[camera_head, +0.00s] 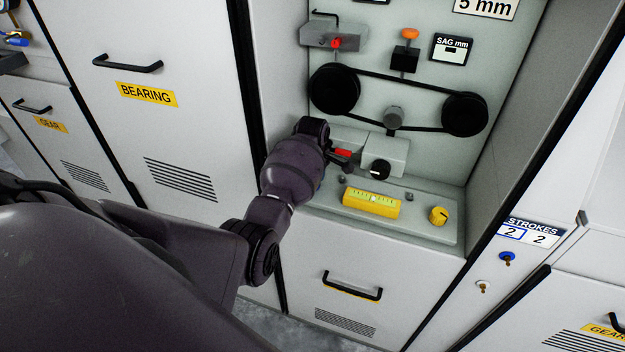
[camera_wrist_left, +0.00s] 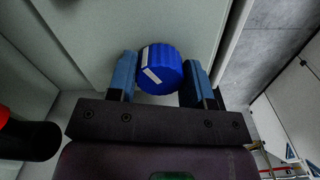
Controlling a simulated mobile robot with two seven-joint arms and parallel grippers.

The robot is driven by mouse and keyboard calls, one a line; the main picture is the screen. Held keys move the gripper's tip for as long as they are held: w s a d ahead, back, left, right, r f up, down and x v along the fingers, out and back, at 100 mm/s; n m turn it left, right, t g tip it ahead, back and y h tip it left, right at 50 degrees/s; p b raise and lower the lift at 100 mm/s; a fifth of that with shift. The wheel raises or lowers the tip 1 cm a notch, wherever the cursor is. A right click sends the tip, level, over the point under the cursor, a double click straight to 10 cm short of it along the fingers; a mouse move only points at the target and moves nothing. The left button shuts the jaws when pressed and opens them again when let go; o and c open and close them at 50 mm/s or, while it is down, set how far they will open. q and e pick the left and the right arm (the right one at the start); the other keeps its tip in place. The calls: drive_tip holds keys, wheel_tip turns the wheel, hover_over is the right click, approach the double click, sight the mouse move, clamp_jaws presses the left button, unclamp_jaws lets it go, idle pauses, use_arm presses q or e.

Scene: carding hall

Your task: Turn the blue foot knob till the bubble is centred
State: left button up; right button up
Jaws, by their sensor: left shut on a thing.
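The blue foot knob (camera_wrist_left: 162,66), with white marks on its face, is between the two fingers of my left gripper (camera_wrist_left: 159,78) in the left wrist view. The gripper is shut on it. In the head view my left arm comes in from the left and hides the knob and the gripper. The yellow level (camera_head: 371,203) lies on the pale base plate (camera_head: 415,226) of the open bay. A pale spot shows near the middle of its scale, but it is too small to tell whether the bubble is centred. My right gripper is not in view.
A yellow knob (camera_head: 438,215) is on the base plate's right end. Behind stand a black dial knob (camera_head: 376,169), a red handle (camera_head: 342,153) and a black belt on pulleys (camera_head: 334,90). A drawer handle (camera_head: 352,287) sticks out below.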

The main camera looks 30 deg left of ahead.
use_arm(q)
drive_tip(key=shift+r+n, duration=0.1)
drive_tip(key=shift+n, duration=1.2)
drive_tip(key=shift+a, duration=0.1)
drive_tip(key=o, duration=0.9)
wheel_tip(320, 180, up, 11)
drive_tip(key=shift+f, duration=0.15)
drive_tip(key=shift+s, duration=0.1)
